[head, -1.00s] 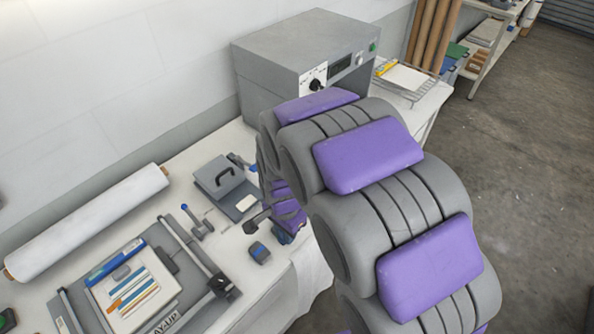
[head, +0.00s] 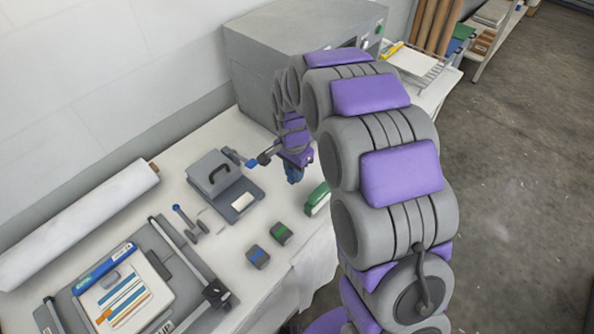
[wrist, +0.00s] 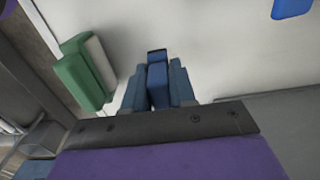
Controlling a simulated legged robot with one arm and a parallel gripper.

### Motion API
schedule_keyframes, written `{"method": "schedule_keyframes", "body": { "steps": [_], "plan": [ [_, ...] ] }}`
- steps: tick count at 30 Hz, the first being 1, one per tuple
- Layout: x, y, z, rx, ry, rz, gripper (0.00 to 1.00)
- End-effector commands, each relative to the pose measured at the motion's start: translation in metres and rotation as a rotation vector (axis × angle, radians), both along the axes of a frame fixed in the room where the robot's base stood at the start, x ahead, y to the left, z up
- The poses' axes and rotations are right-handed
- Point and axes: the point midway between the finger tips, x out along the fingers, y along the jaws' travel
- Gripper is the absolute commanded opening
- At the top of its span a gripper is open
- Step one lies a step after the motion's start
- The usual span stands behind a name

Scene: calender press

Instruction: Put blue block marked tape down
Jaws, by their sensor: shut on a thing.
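No marking on the block can be read. In the head view the held block cannot be told apart from the fingers. I cannot tell whether it touches the table.
The grey hand press (head: 222,180) stands left of my gripper. A green-and-white block (head: 317,198), a green-topped block (head: 281,233) and a blue-topped block (head: 257,256) lie near the front edge. A white roll (head: 75,220) and lay-up board (head: 180,262) are left. The grey machine (head: 255,75) stands behind.

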Motion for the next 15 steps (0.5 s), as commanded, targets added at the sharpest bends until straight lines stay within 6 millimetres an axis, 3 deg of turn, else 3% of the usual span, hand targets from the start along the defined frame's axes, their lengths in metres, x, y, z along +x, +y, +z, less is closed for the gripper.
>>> {"method": "schedule_keyframes", "body": {
  "steps": [3,11,15],
  "plan": [
    [0.018,-0.004,-0.002,0.001,-0.004,-0.001,0.01],
    [0.031,-0.012,-0.002,0.003,-0.003,-0.001,0.01],
    [0.032,-0.013,-0.021,0.004,0.001,0.000,0.01]
  ]
}}
